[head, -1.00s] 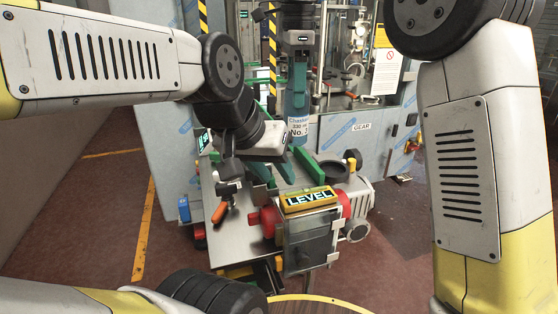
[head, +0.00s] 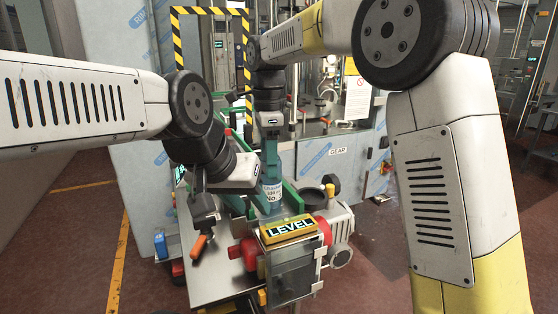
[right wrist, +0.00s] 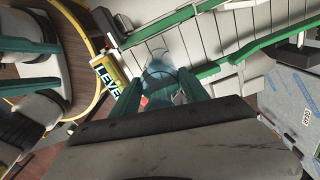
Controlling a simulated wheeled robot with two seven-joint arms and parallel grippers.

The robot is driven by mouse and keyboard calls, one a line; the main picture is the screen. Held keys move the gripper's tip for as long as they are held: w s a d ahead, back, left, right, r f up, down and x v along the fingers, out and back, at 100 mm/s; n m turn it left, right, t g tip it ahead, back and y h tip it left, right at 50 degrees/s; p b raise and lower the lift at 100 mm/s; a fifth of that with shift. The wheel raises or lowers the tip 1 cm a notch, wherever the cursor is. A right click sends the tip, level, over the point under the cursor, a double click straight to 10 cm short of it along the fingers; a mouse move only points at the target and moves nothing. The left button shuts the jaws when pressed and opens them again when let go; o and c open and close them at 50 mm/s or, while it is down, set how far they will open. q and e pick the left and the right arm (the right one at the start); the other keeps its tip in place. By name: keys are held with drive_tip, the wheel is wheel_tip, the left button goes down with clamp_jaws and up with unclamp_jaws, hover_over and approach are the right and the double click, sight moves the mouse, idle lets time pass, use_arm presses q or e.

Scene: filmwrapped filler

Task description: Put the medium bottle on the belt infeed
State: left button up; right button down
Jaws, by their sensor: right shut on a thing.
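The medium bottle (head: 272,191) is bluish and clear, with a white and blue label. My right gripper (head: 271,168) is shut on its upper part from above and holds it upright. In the right wrist view the bottle (right wrist: 160,62) shows between the teal fingers, over the pale slatted belt infeed (right wrist: 190,42) with green side rails. In the head view the belt infeed (head: 288,192) is partly hidden by my arms; whether the bottle's base touches it cannot be seen. My left gripper (head: 254,197) is close to the left of the bottle; its teal fingers stand apart and empty in the right wrist view (right wrist: 58,65).
A yellow LEVEL sign (head: 289,229) sits on a grey box with red fittings in front of the infeed. An orange handle (head: 198,246) stands at the left. Large panelled machinery (head: 345,150) closes the back.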

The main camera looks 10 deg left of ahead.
drive_tip(key=c, duration=0.6)
unclamp_jaws()
drive_tip(key=shift+f, duration=0.1)
